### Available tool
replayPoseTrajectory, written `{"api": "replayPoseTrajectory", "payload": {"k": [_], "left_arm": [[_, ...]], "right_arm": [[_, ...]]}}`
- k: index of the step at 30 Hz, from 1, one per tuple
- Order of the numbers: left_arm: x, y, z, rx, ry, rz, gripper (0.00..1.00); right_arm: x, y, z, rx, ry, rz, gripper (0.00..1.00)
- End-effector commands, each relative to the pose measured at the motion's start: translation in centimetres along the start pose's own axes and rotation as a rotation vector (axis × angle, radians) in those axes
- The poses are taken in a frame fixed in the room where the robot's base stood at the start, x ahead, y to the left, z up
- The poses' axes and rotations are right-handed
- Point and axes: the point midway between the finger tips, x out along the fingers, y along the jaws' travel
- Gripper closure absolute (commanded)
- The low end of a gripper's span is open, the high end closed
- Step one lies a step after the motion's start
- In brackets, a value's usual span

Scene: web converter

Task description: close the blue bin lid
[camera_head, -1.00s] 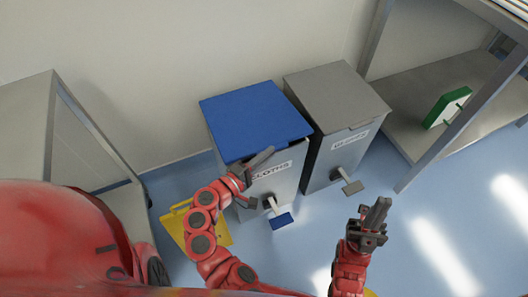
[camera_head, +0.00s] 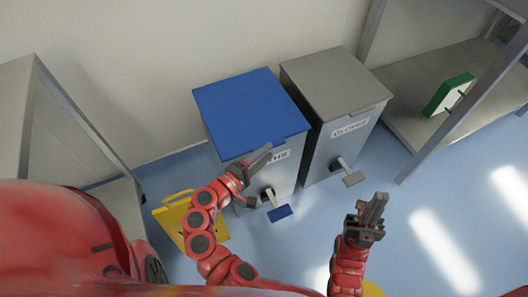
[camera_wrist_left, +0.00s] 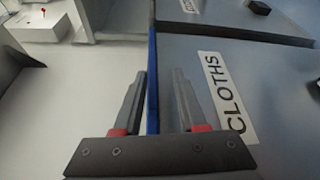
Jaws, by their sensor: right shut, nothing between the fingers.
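The blue lid (camera_head: 250,108) lies over the top of the grey bin labelled CLOTHS (camera_head: 284,178) in the head view, with no clear gap under it. Its edge shows as a thin blue strip (camera_wrist_left: 152,75) in the left wrist view, beside the label. My left gripper (camera_head: 262,175) is open at the bin's front, by the lid's front edge. In the left wrist view, the blue edge runs between its two spread fingers; I cannot tell whether they touch it. My right gripper (camera_head: 377,202) is shut and empty over the floor at the right.
A grey-lidded bin (camera_head: 335,83) stands right beside the blue-lidded one. Foot pedals (camera_head: 280,213) stick out in front. A metal shelf with a green-and-white box (camera_head: 450,95) is at the right.

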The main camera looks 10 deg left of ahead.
Motion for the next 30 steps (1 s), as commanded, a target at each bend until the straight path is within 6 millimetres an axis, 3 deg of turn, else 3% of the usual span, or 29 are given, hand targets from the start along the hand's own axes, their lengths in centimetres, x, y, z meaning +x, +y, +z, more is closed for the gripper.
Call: {"api": "replayPoseTrajectory", "payload": {"k": [2, 23, 26, 30], "left_arm": [[0.0, -0.2, 0.0, -0.001, -0.001, -0.004, 0.56], [-0.2, 0.2, -0.2, 0.002, 0.004, 0.005, 0.56], [-1.1, 0.2, -0.2, 0.002, 0.005, 0.005, 0.56], [-3.7, 0.1, -0.3, 0.001, 0.012, 0.004, 0.56]], "right_arm": [[-0.1, 0.0, 0.0, 0.000, 0.000, 0.000, 1.00], [0.0, 0.0, 0.0, 0.000, 0.000, 0.000, 1.00], [0.0, 0.0, 0.0, 0.000, 0.000, 0.000, 1.00], [-0.1, 0.0, 0.0, 0.000, 0.000, -0.001, 1.00]]}}
